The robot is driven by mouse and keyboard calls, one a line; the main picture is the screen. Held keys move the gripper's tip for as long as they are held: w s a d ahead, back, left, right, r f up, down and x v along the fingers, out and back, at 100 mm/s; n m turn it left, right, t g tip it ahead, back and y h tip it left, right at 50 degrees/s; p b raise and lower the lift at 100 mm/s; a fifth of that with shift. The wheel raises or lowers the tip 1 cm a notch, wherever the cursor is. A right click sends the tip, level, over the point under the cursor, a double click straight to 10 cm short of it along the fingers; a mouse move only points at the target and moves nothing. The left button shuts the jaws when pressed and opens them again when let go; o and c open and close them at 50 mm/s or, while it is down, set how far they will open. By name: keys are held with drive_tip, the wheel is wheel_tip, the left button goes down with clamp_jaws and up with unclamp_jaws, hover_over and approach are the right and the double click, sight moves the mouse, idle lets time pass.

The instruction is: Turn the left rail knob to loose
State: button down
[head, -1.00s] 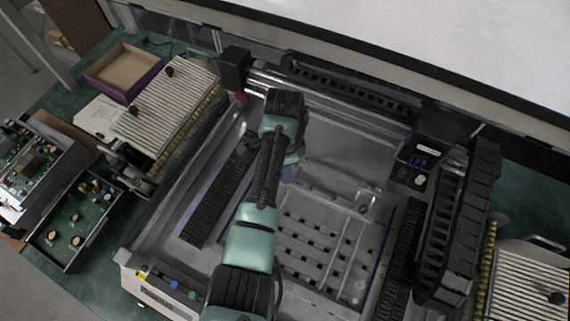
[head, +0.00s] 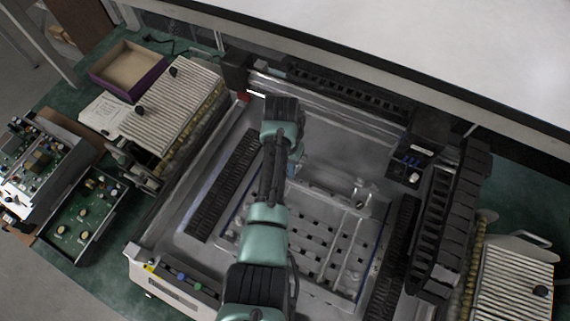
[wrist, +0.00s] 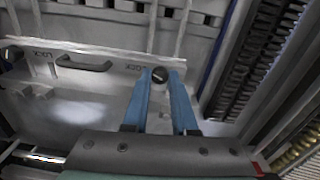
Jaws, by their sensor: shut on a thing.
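The left rail knob (wrist: 159,75) is a small dark round knob with a pale slanted mark on its face. It sits at the end of a grey metal rail (wrist: 108,62), beside printed lettering. My gripper (wrist: 160,80) has its two blue fingers on either side of the knob, shut on it. In the head view my gripper (head: 291,169) is low over the machine bed at the left end of the rail (head: 328,193); the arm hides the knob there. The knob's exact setting is hard to read.
A perforated plate (head: 310,238) lies beside the rail. Dark cable chains (head: 222,188) flank the bed on both sides. A slatted feeder (head: 176,105), a purple-edged box (head: 128,70) and circuit boards (head: 88,205) stand at the left.

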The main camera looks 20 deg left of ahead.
drive_tip(key=shift+n+p, duration=0.4)
drive_tip(key=shift+n, duration=1.9)
drive_tip(key=c, duration=0.7)
unclamp_jaws()
drive_tip(key=shift+r, duration=0.15)
wheel_tip(320, 180, up, 13)
drive_tip(key=b, duration=0.1)
drive_tip(key=shift+a+b, duration=0.15)
drive_tip(key=shift+b, duration=0.25)
drive_tip(key=shift+s, duration=0.1)
